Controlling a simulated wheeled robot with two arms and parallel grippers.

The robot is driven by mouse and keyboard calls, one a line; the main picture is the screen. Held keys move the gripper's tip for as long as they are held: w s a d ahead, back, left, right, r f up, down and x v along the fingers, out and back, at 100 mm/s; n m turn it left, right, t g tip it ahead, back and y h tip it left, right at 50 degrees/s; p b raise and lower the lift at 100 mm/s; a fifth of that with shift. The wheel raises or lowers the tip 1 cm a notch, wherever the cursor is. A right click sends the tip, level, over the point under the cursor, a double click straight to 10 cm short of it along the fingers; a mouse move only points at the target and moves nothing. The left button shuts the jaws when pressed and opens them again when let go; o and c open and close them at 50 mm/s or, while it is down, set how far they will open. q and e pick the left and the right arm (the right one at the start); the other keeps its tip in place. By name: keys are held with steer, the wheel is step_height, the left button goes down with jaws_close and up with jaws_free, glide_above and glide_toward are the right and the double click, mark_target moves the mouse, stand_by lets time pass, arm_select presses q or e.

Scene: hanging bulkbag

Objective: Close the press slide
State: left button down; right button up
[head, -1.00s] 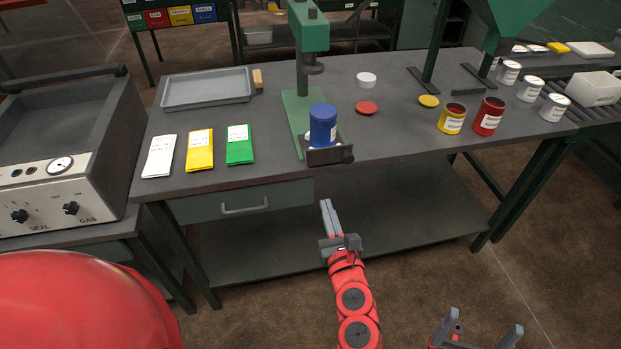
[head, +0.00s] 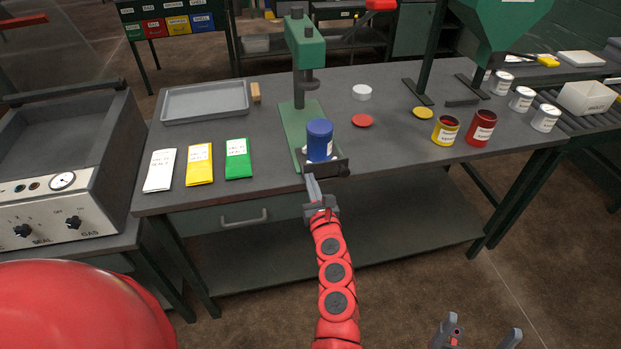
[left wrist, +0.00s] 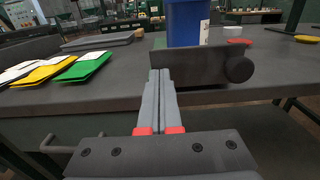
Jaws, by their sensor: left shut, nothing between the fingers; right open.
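The green press (head: 305,80) stands on the workbench. Its slide (head: 330,168) is a dark plate with a round knob at its right end, sticking out at the bench's front edge. A blue can (head: 319,141) stands on the slide, in front of the press column. My left gripper (head: 313,188) is shut and empty, its fingertips just in front of and below the slide plate. In the left wrist view the slide plate (left wrist: 190,68) with its knob is just beyond the fingertips (left wrist: 160,75); I cannot tell if they touch. My right gripper (head: 480,335) is open and empty at the bottom right.
White, yellow and green packets (head: 199,165) lie left of the press, with a grey tray (head: 206,101) behind them. A red lid (head: 361,121), yellow can (head: 445,130) and red can (head: 481,128) stand to the right. A drawer (head: 243,216) is below the bench top.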

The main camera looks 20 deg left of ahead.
mark_target(303, 159)
arm_select(q)
steer(key=shift+w+a, duration=0.15)
steer(key=shift+w, duration=0.05)
steer(key=b+x, duration=0.4)
steer(key=x, duration=0.4)
steer(key=shift+w+a+f, duration=0.15)
steer(key=shift+w+a, duration=0.15)
steer(key=shift+w, duration=0.15)
steer(key=shift+s, duration=0.1)
